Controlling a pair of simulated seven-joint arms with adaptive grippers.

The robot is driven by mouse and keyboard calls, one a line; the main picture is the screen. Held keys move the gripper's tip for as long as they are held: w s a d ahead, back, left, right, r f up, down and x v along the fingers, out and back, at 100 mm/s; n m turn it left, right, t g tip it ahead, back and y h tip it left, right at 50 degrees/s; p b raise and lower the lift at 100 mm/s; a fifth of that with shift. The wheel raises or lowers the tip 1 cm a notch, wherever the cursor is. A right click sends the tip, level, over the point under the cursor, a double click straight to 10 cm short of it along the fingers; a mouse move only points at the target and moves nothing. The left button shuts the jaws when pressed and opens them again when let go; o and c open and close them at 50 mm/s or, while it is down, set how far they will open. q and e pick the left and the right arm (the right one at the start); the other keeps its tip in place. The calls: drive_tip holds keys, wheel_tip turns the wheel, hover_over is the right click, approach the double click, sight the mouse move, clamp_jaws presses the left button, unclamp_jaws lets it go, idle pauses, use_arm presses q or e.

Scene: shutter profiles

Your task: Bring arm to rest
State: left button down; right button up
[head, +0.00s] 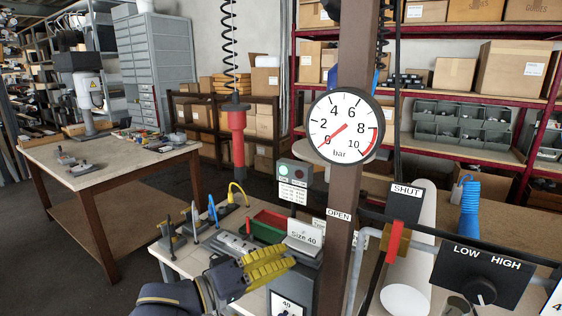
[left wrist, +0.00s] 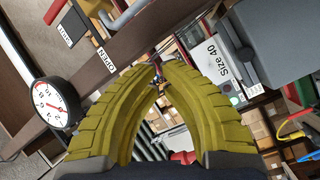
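My left gripper (head: 292,262), with ribbed yellow fingers, hangs over the near bench beside the grey Size 40 block (head: 305,250). In the left wrist view its fingers (left wrist: 162,66) bow toward each other, with a narrow gap at the tips and background showing between them. I see nothing held there. The Size 40 sign (left wrist: 215,62) shows to the right of the fingers. My right gripper is in neither view.
The post with the pressure gauge (head: 345,127) stands right of my gripper; its needle points near 0. Beyond it are a red lever (head: 394,243) and a LOW/HIGH knob box (head: 480,275). A red tool (head: 237,135) hangs from a coiled cord. Upright hand tools (head: 192,222) stand left.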

use_arm(q)
drive_tip(key=s+a+f+m+t+y, duration=0.1)
drive_tip(key=a+f+y, duration=0.5)
drive_tip(key=f, duration=0.5)
drive_tip(key=s+a+f+m+t+y, duration=0.1)
drive_tip(key=a+f+m+t+y, duration=0.1)
drive_tip(key=a+f+y, duration=0.55)
drive_tip(key=s+a+f+m+g+y, duration=0.5)
drive_tip(key=s+a+f+g+y, duration=0.1)
drive_tip(key=s+a+f, duration=1.25)
drive_tip(key=s+d+f+g+h, duration=0.1)
drive_tip(key=s+d+f+h, duration=0.15)
drive_tip(key=f, duration=1.35)
drive_tip(key=s+d+f+g+h, duration=0.15)
drive_tip(key=d+f, duration=0.25)
drive_tip(key=f, duration=1.2)
drive_tip(key=s+f+n+g, duration=0.3)
drive_tip(key=s+f, duration=1.6)
drive_tip(key=s, duration=0.2)
drive_tip(key=shift+s+a+f+n, duration=0.15)
drive_tip(key=shift+s+a+n, duration=0.05)
drive_tip(key=shift+a+n, duration=0.1)
drive_tip(key=shift+h, duration=0.25)
